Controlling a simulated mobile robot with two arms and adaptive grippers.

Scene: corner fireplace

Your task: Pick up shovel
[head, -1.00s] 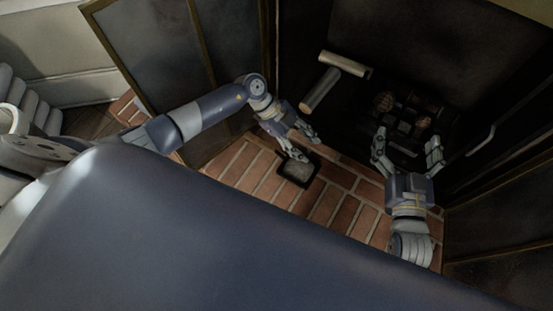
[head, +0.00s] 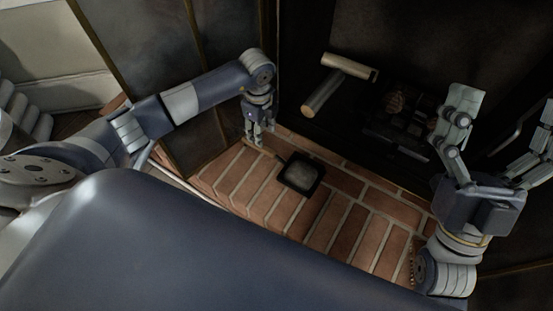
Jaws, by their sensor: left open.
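The shovel (head: 300,174) lies on the brick hearth, its dark-rimmed, roughly square pan showing a grey inside. A thin light brown piece, seemingly its handle, runs from the pan up and left toward my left gripper. My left gripper (head: 260,136) points down just to the upper left of the pan, close to that handle end. Its jaws are open; whether the fingers touch the handle or straddle it cannot be told. My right gripper (head: 499,140) is open and empty at the right, its fingers spread wide, well away from the shovel.
The brick hearth (head: 342,212) is clear around the pan. Behind it, the dark firebox holds two pale logs (head: 320,93) and a dark grate with darker pieces. A dark framed screen panel (head: 150,60) stands at the left behind my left arm, and another panel is at the right.

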